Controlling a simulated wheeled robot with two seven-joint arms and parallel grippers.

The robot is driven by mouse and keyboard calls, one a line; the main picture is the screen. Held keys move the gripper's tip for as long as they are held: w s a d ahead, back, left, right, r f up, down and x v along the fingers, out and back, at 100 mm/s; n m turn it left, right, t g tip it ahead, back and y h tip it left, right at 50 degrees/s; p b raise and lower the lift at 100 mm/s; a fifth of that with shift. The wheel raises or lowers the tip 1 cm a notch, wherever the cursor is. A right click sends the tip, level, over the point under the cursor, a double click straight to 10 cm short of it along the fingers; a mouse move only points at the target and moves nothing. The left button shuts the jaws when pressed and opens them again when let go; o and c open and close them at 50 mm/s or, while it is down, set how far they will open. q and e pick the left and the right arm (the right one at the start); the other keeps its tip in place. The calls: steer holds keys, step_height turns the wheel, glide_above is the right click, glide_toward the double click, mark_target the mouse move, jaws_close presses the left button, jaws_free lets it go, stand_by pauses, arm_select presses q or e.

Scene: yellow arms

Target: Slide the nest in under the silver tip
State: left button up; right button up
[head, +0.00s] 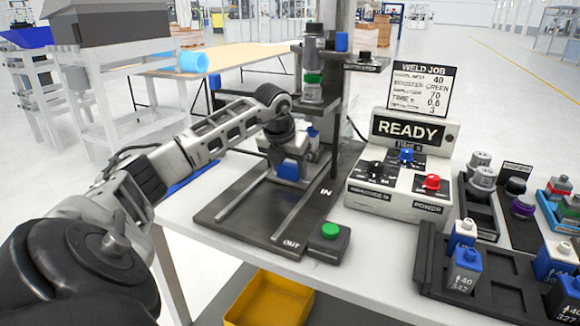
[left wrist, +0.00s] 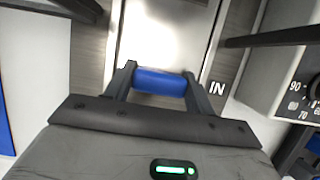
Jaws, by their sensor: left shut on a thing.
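The blue-fronted nest (head: 288,171) sits on the sliding rails, toward their back end near the IN mark. The welder's silver tip (head: 312,95) hangs above and behind it, below a green ring. My left gripper (left wrist: 160,76) is shut on the nest's blue handle (left wrist: 160,84), with one dark finger at each end. In the head view my left wrist hides part of the nest and the gripper's fingers. Whether the nest is squarely below the tip is not clear. My right gripper is in neither view.
The dark rail base (head: 228,213) carries the IN and OUT marks. A green button (head: 329,231) stands at its front right. The control box (head: 400,165) reads READY. Racks of parts (head: 490,275) fill the right side. A yellow bin (head: 268,300) sits below the table.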

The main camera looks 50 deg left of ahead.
arm_select(q)
steer(key=o, duration=1.2)
steer(key=shift+w+a+r, duration=0.15)
steer(key=shift+a+r, duration=0.05)
steer(key=shift+r, duration=0.05)
steer(key=shift+c, duration=0.2)
steer(key=shift+o, duration=1.1)
steer(key=shift+w+f, duration=0.1)
steer(key=shift+f, duration=0.05)
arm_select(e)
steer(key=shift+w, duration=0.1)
arm_select(q)
steer(key=p+v, duration=0.1)
steer(key=v, duration=1.5)
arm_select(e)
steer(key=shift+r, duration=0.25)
arm_select(q)
steer(key=shift+d+f, duration=0.1)
